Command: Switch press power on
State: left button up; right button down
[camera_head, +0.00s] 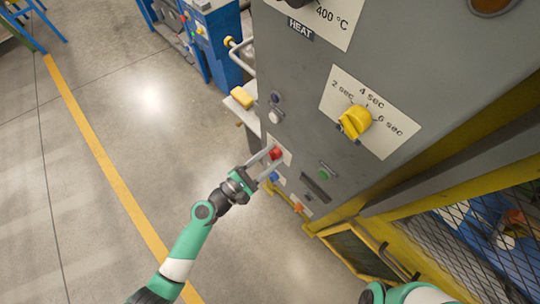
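The press's grey control panel (300,110) fills the upper middle of the head view. A red control (276,153) sits on a small white plate low on its left side. I cannot read a power label there. My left gripper (272,160) reaches up from below left with its two fingers apart, pointing at the panel. The fingertips are at the red control, one on either side in the picture; I cannot tell whether they touch it. A green button (325,174) and a dark slot (316,189) lie to the right. My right gripper is out of view; part of that arm shows at bottom right.
A yellow dial (355,121) marked in seconds is higher on the panel. A blue control (274,177) and an orange one (298,208) are lower. Open concrete floor (110,130) lies at left.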

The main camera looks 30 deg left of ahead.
pick_arm(q)
grip_shut()
jog(key=shift+m, duration=0.3)
jog(key=m+b, duration=0.2)
jog(key=m, duration=0.2)
jog(key=shift+f+m+b, duration=0.15)
jog(key=shift+m+b, duration=0.15)
jog(key=shift+b, duration=0.1)
jog(key=m+b, duration=0.1)
jog(key=m, duration=0.2)
jog(key=shift+b, duration=0.3)
jog(key=shift+m+b, duration=0.7)
jog(key=shift+m, duration=1.1)
jog(key=o, duration=0.8)
grip_release()
